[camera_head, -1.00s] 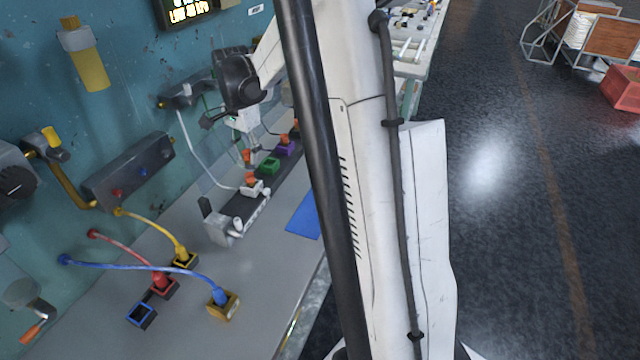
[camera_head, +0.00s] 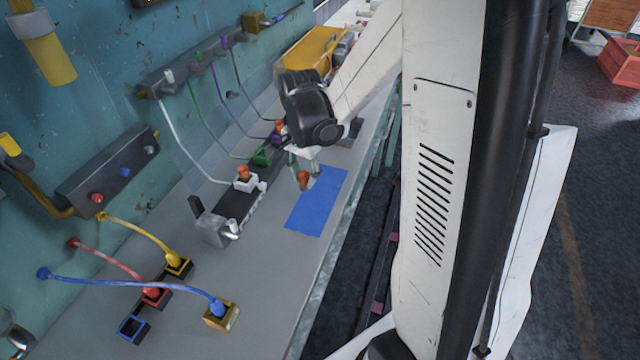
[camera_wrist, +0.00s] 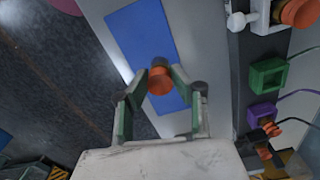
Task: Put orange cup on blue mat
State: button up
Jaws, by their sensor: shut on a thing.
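The blue mat (camera_head: 318,202) lies flat on the grey bench near its front edge; it also shows in the wrist view (camera_wrist: 138,32). My gripper (camera_head: 303,172) is over the mat's far left part in the head view. In the wrist view my gripper (camera_wrist: 160,80) is shut on the orange cup (camera_wrist: 160,78), which overlaps the mat in the picture. The orange cup also shows in the head view (camera_head: 304,182) below the fingers. I cannot tell whether the cup touches the mat.
A dark rail with a white holder (camera_head: 246,182), a green socket (camera_head: 261,156) and other orange pieces runs behind the mat. Cables cross from the wall to the bench. Yellow, red and blue plugs (camera_head: 217,309) stand at the front left. The bench between them and the mat is clear.

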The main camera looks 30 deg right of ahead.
jog(key=d+f, duration=0.2)
jog(key=d, duration=0.1)
jog(key=w+d+f, duration=0.1)
jog(key=d, duration=0.1)
jog(key=shift+a+f, duration=0.1)
jog(key=shift+f, duration=1.9)
jog(key=shift+f, duration=0.2)
jog(key=o, duration=0.9)
jog(key=shift+o, duration=0.2)
jog(key=shift+r, duration=0.1)
notch_tip(320, 180, up, 12)
jog(key=s+a+r+n+t, duration=0.7)
jog(key=s+a+r+n, duration=0.5)
jog(key=s+a, duration=0.3)
jog(key=shift+s+r+n+p, duration=0.2)
jog(key=shift+n+p, duration=0.1)
jog(key=shift+n, duration=0.2)
